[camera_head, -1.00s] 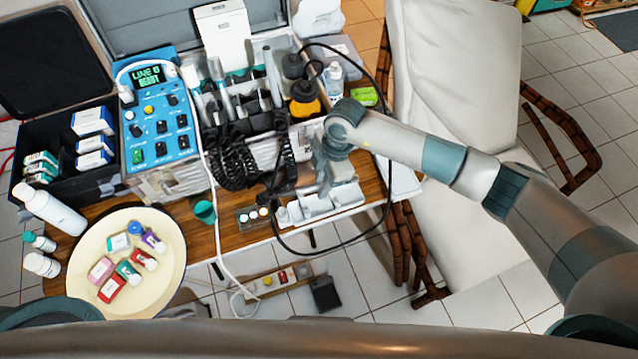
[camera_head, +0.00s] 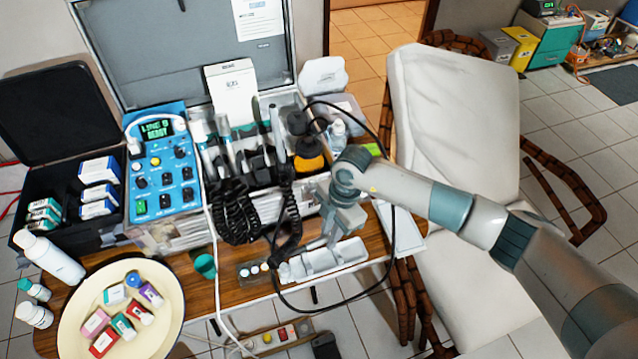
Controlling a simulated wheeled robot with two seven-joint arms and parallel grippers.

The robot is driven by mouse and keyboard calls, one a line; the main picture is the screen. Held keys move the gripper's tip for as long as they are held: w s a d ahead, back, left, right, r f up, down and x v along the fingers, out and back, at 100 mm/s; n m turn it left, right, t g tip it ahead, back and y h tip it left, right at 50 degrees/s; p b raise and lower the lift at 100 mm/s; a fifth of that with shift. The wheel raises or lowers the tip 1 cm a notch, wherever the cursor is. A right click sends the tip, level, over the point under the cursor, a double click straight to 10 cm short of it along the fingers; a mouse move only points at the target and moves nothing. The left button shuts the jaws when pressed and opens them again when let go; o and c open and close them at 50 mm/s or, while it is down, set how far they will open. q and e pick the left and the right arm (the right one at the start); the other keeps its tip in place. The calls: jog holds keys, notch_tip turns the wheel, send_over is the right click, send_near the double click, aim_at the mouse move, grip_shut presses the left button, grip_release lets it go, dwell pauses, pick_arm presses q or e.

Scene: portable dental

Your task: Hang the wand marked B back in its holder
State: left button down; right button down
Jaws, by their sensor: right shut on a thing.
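My right gripper (camera_head: 327,238) reaches in from the right, low over the front edge of the desk. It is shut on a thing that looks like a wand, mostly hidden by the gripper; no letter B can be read. A dark coiled cord (camera_head: 289,205) hangs beside it on the left. Which holder slot is empty cannot be told. My left gripper is not in view.
A white compartmented tray (camera_head: 348,252) lies just under the right gripper. An orange-and-black jar (camera_head: 309,158) stands behind it. A thin black hose (camera_head: 391,245) loops around the gripper area. The blue control box (camera_head: 160,165) and cream round tray (camera_head: 70,325) are to the left.

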jog(key=d+r+n, duration=0.1)
jog(key=r+n, duration=0.1)
jog(key=n, duration=0.1)
jog(key=w+d+r+n+h+b, duration=0.1)
jog(key=d+n, duration=0.1)
jog(key=n, duration=0.2)
jog(key=w+d+r+n+g+h, duration=0.1)
jog(key=r+n, duration=0.1)
jog(key=n, duration=0.1)
jog(key=shift+d+r+b, duration=0.3)
jog(key=s+d+r+m+t+b, duration=0.2)
jog(key=d+r+m, duration=0.5)
jog(key=m, duration=1)
jog(key=s+d+r+m+t+b, duration=0.2)
jog(key=d+r+m, duration=0.6)
jog(key=m, duration=1)
jog(key=shift+d+r+t+b, duration=0.3)
jog(key=shift+r+t+b, duration=0.1)
jog(key=shift+r+b, duration=0.3)
jog(key=shift+a, duration=0.1)
